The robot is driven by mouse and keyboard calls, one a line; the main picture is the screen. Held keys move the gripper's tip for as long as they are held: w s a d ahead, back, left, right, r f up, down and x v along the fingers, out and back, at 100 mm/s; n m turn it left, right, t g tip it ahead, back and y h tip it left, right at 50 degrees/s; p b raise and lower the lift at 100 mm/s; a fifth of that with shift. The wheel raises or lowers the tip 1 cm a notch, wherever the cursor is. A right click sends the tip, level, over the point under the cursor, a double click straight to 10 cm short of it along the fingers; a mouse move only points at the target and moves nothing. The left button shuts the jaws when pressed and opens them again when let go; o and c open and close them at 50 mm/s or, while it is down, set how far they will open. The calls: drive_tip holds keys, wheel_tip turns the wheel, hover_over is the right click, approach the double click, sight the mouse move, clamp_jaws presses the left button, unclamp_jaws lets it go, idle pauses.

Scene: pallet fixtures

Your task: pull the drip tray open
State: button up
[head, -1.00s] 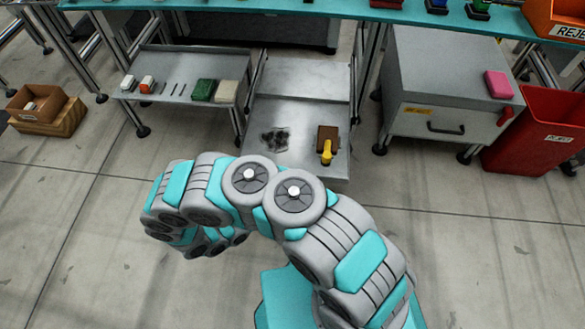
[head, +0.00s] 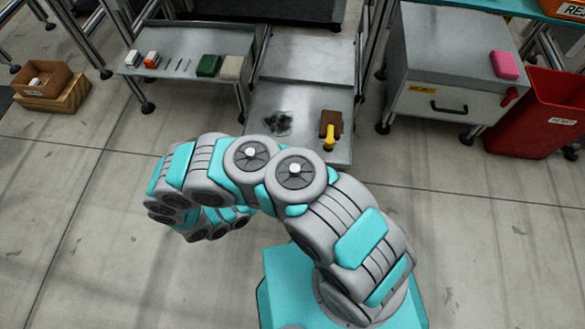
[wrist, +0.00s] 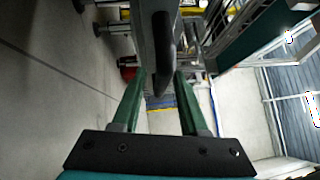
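A grey metal tray (head: 300,97) juts out low in the middle of the head view, below the bench. It bears a dark stain (head: 279,122) and a brown block with a yellow piece (head: 329,131). I cannot tell whether this is the drip tray; its front face is hidden from above. My gripper is hidden by my arm in the head view. In the wrist view, my gripper (wrist: 160,75) has its two green fingers apart. A dark handle bar (wrist: 164,45) on a grey metal panel (wrist: 146,40) shows between and beyond the fingertips; I cannot tell whether they touch it.
A low shelf (head: 165,70) with small blocks stands to the left. A grey cabinet (head: 445,60) with a drawer handle, a pink block on top, and a red bin (head: 535,115) stand to the right. A cardboard box (head: 42,78) lies far left. The front floor (head: 90,200) is clear.

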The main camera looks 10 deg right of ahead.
idle(0.3)
drive_tip(key=v, duration=0.7)
drive_tip(key=shift+s+a, duration=0.15)
drive_tip(key=shift+a, duration=0.2)
drive_tip(key=shift+f, duration=0.1)
